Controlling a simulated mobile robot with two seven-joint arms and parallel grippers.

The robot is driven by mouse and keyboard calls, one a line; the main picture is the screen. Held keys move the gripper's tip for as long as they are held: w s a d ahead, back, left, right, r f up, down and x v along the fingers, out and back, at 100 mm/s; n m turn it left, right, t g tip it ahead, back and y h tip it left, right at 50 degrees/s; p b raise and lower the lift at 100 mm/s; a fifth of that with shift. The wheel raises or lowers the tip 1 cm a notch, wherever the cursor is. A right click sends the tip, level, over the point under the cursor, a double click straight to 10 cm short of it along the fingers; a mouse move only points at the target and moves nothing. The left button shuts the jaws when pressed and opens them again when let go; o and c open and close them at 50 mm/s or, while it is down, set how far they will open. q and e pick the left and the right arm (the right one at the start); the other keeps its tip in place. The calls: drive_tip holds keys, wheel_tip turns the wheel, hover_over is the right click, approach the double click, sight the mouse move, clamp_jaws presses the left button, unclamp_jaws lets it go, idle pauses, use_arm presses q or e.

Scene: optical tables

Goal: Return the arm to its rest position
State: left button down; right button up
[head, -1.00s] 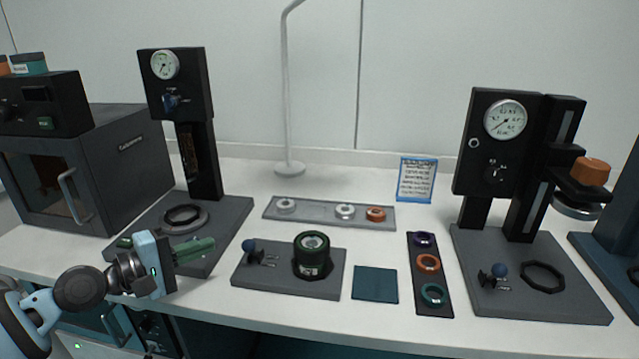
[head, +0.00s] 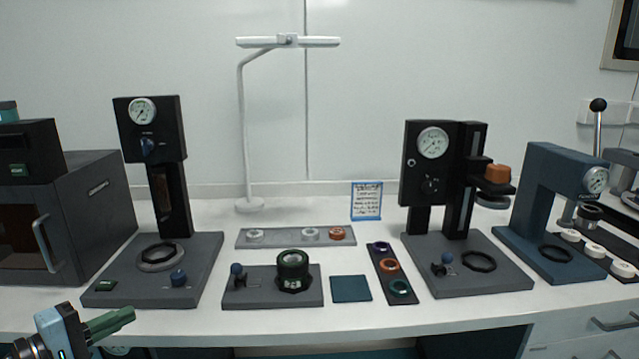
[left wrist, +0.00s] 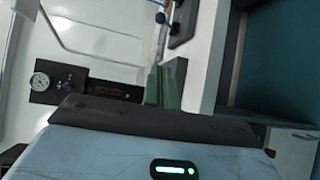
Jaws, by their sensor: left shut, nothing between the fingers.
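My left gripper (head: 110,322) is in the lower left of the head view, in front of the table's front edge. Its green fingers are shut together with nothing between them, and they point right and slightly up. In the left wrist view the green fingers (left wrist: 165,86) also show, closed and empty. My right gripper is in neither view.
The left press base (head: 203,262) is the closest thing beyond the gripper. A dark oven (head: 100,210) stands at the far left. A grey plate with a green-black holder (head: 292,270), a teal mat (head: 351,289) and another press (head: 468,285) stand further right.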

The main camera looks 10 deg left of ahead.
use_arm(q)
drive_tip(key=s+d+f+m+g+y+p, duration=0.1)
drive_tip(key=s+d+f+m+y+p, duration=0.15)
drive_tip(key=s+f, duration=0.5)
drive_tip(key=s+d+f+m+g+y+p, duration=0.1)
drive_tip(key=s+d+f+m+g+p, duration=0.25)
drive_tip(key=f, duration=0.65)
drive_tip(key=s+d+f+m+g+p, duration=0.1)
drive_tip(key=s+d+m, duration=0.4)
drive_tip(key=s, duration=0.5)
drive_tip(key=s+d+f+m+y+p, duration=0.1)
drive_tip(key=s+d+f+m+p, duration=0.3)
drive_tip(key=s+d, duration=0.5)
wheel_tip(320, 180, down, 2)
drive_tip(key=shift+s+d+f+m+g, duration=0.1)
drive_tip(key=shift+s+d+m+g, duration=0.2)
drive_tip(key=shift+s+m, duration=0.6)
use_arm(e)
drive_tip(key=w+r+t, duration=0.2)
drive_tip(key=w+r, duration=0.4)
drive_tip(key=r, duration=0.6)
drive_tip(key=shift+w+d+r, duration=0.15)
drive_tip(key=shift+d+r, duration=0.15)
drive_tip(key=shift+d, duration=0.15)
use_arm(q)
drive_tip(key=shift+s+n+y, duration=0.25)
drive_tip(key=shift+n, duration=0.05)
